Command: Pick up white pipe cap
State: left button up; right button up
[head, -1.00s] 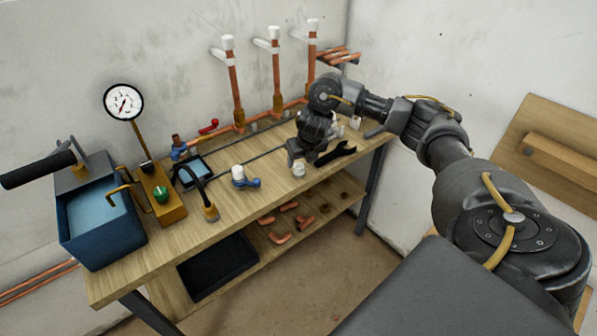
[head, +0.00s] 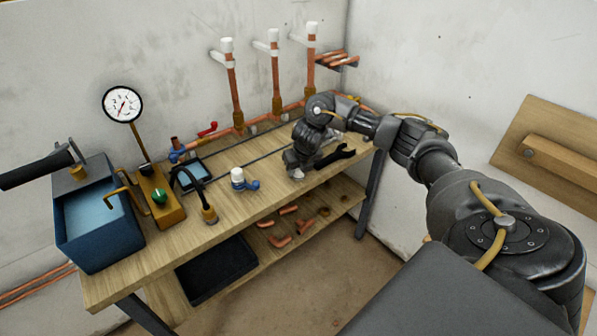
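A small white pipe cap (head: 297,174) sits near the front edge of the wooden workbench (head: 225,228), partly hidden by my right gripper. My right gripper (head: 296,167) points down over this cap, with its fingers around or right beside it. The fingers are small and dark here, so I cannot tell whether they are open or shut on the cap. Other white caps top the three upright copper pipes, such as the left one (head: 226,45). My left gripper is not in view.
A dark wrench (head: 335,157) lies right of my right gripper. A blue valve with a white top (head: 240,179) stands to its left. A blue pump tank (head: 98,225) and a gauge (head: 123,103) fill the left end. Copper fittings (head: 281,241) lie on the lower shelf.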

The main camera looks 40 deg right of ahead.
jog(key=shift+c, duration=0.7)
jog(key=shift+r, duration=0.55)
jog(key=r, duration=0.3)
jog(key=shift+s+r+p, duration=0.2)
jog(key=shift+r+p, duration=0.1)
jog(key=shift+p, duration=0.1)
jog(key=s+a+r+p, duration=0.4)
jog(key=s+r+p, duration=0.7)
jog(key=s+r, duration=0.2)
jog(key=shift+r, duration=0.15)
